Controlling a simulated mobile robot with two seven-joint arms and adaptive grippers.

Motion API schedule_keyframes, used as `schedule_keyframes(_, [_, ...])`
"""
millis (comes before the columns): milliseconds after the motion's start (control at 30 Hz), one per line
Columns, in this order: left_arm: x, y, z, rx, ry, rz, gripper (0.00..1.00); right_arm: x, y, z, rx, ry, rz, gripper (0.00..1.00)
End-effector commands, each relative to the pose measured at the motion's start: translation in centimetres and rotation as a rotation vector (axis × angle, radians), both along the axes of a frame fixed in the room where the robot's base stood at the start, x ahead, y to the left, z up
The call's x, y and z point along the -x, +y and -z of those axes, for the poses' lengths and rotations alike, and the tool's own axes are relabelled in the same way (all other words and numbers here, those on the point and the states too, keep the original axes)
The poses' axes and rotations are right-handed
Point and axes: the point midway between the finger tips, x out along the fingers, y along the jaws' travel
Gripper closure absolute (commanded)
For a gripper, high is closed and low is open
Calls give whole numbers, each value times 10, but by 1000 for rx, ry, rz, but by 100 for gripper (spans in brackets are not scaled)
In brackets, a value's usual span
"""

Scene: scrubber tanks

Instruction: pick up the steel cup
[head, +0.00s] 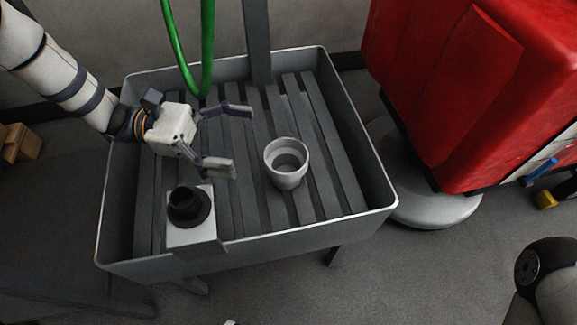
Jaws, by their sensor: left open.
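The steel cup (287,176) stands upright on the slatted floor of a grey tray, right of the middle. It looks light grey, with a wide rim and a hollow inside. My left gripper (243,140) reaches in from the left above the slats. Its two fingers are spread apart with nothing between them, and they point right toward the cup. The fingertips are a short way left of the cup and appear apart from it. My right gripper is not in view; only a dark and white part of my right arm shows at the lower right.
The grey tray (330,228) has raised walls around the cup. A black round fitting (188,207) sits on a pale block at the tray's front left. A green hose (190,60) hangs at the back beside a grey post (258,40). A red machine (470,90) stands right.

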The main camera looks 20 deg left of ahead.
Motion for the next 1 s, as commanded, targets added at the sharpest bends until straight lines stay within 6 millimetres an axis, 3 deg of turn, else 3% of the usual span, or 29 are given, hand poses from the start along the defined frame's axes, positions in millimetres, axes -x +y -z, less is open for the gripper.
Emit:
schedule_keyframes(33, [0,0,25,0,19,0,16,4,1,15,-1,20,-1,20])
schedule_keyframes(133, [0,0,38,0,30,0,16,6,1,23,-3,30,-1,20])
schedule_keyframes(267, [-2,-11,36,1,28,3,16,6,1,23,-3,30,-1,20])
schedule_keyframes(600, [-22,-67,41,-1,28,2,16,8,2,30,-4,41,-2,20])
schedule_keyframes(867, [-23,-72,40,-2,26,-1,16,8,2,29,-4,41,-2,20])
schedule_keyframes(1000, [-23,-72,40,-2,26,-1,48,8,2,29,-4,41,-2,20])
